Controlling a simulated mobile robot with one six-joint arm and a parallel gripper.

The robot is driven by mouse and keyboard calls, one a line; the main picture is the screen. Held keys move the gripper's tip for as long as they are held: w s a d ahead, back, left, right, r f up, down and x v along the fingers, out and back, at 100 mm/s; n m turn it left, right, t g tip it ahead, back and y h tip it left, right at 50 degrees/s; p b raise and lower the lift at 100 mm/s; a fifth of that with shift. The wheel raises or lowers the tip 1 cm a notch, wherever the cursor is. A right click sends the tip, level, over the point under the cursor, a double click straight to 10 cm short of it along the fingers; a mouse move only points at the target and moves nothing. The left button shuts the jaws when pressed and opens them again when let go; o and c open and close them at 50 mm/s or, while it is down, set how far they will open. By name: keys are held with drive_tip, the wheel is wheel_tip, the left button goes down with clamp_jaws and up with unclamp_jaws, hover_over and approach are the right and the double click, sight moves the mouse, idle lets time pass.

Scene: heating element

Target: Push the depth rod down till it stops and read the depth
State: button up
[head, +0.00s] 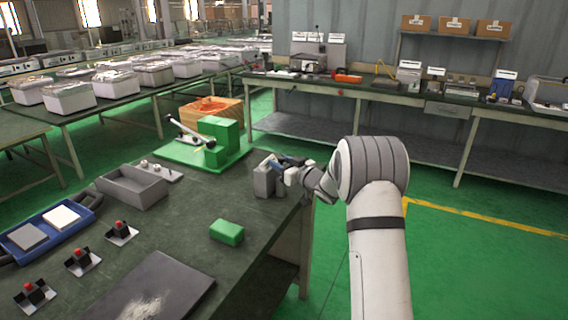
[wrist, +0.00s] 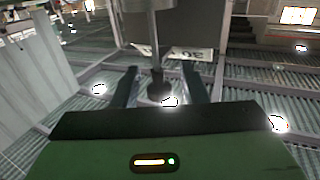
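In the wrist view, a grey rod (wrist: 151,28) with a dark rounded end (wrist: 160,84) shows between the two dark fingers of my gripper (wrist: 158,70). The fingers are apart, with a gap on each side of the rod; contact is not visible. A pale label with dark marks (wrist: 178,53) shows behind it, too unclear to read. In the head view, my gripper (head: 279,163) is at the table's right edge, beside a grey block (head: 265,180). The rod cannot be made out there, and the arm end partly covers the block.
A green block (head: 227,232) lies on the table (head: 185,235) nearby. A green stand with a lever (head: 221,133) is behind the gripper. A grey open box (head: 133,187), a blue tray (head: 82,215) and red-button switches (head: 80,262) are left. Open floor lies right.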

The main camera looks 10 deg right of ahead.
drive_tip(key=v, duration=0.7)
drive_tip(key=shift+s+d+b, duration=0.2)
drive_tip(key=shift+s+b, duration=0.1)
